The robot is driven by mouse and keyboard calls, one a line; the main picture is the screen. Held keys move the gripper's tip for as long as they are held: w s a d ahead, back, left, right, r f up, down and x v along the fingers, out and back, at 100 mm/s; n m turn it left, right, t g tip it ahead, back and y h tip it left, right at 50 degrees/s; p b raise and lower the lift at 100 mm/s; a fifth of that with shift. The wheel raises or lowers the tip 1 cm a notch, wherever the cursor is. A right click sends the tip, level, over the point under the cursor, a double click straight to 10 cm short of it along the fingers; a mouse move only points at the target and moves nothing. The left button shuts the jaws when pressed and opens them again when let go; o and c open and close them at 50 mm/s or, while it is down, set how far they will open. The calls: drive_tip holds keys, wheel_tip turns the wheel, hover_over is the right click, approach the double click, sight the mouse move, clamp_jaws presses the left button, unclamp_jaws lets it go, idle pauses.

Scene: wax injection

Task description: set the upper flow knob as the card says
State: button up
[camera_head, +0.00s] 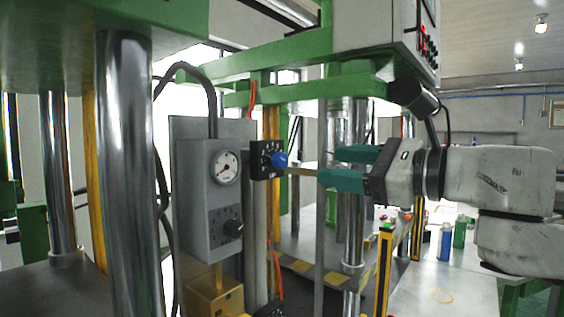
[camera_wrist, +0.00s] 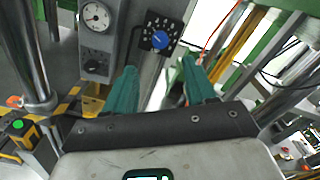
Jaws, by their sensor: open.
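A blue knob (camera_head: 280,160) sits on a black dial plate (camera_head: 262,172) with white marks, at the right side of a grey control box (camera_head: 195,205). The blue knob also shows in the wrist view (camera_wrist: 160,40), ahead of the fingers, with the dial plate (camera_wrist: 150,22) around it. My gripper (camera_head: 328,166) has teal fingers, open and empty, pointing left toward the blue knob with a gap between. In the wrist view my gripper's fingers (camera_wrist: 158,66) stand apart below the knob. The dial's small marks are too small to read. I cannot make out a card.
A round gauge (camera_head: 226,167) and a lower black knob (camera_head: 232,229) are on the grey box. Thick chrome columns (camera_head: 127,180) stand at left, another (camera_head: 353,220) below my gripper. A yellow-black post (camera_head: 384,270) and blue bottle (camera_head: 445,242) are at right.

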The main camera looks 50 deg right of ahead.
sight(285, 161)
drive_tip(key=w+p, duration=0.3)
drive_tip(key=w, duration=0.6)
drive_tip(key=shift+w+a+r, duration=0.1)
drive_tip(key=shift+w+a, duration=0.05)
drive_tip(key=shift+w, duration=0.75)
drive_tip(key=shift+c, duration=0.2)
clamp_jaws()
